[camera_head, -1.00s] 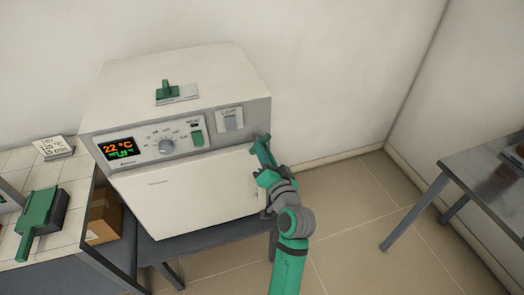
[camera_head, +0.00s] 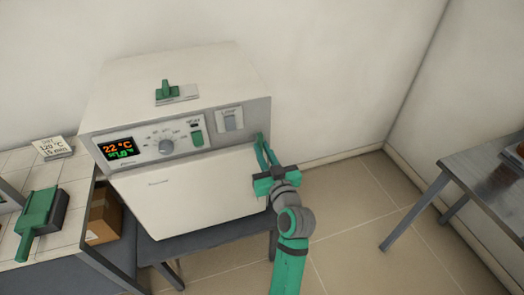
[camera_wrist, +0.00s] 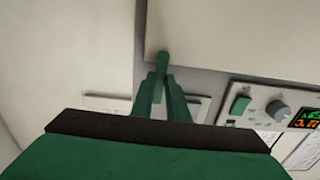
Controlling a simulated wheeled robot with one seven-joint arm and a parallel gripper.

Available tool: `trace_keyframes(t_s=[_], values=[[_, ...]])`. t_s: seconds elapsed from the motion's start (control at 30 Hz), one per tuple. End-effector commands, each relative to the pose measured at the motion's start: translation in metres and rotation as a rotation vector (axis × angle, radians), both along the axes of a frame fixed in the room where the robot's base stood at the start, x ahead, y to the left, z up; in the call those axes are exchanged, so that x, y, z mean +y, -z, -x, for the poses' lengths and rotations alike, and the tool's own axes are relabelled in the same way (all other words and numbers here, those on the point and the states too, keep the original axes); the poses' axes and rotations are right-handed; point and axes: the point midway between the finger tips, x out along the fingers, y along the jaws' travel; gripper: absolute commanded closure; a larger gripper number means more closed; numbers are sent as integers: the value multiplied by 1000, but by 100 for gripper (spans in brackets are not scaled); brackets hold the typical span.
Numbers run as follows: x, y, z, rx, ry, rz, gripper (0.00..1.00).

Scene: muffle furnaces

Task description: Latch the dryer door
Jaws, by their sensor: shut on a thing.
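The dryer (camera_head: 185,75) is a white box with a grey control panel. Its white door (camera_head: 185,195) lies against the front, with no clear gap visible. My gripper (camera_head: 266,150) is at the upper right corner of the door, fingers pointing up and toward the dryer. In the wrist view my gripper (camera_wrist: 160,92) is shut on a slim green latch handle (camera_wrist: 162,62), whose end sticks out past the fingertips beside the door's edge. In the head view the fingers mostly hide the handle. I cannot tell whether the latch is engaged.
The panel has a display reading 22 °C (camera_head: 118,146), a knob (camera_head: 166,146) and a green switch (camera_head: 197,139). A green-handled thing (camera_head: 177,92) lies on top. A bench (camera_head: 85,185) stands left, a metal table (camera_head: 490,165) right. Floor right of the dryer is clear.

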Motion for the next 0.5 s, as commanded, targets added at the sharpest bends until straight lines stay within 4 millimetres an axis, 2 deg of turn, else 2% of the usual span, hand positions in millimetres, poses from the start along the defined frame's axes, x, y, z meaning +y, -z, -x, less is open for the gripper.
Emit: trace_keyframes(t_s=[0.5], values=[[2, -1, -1, -17, -2, 42, 100]])
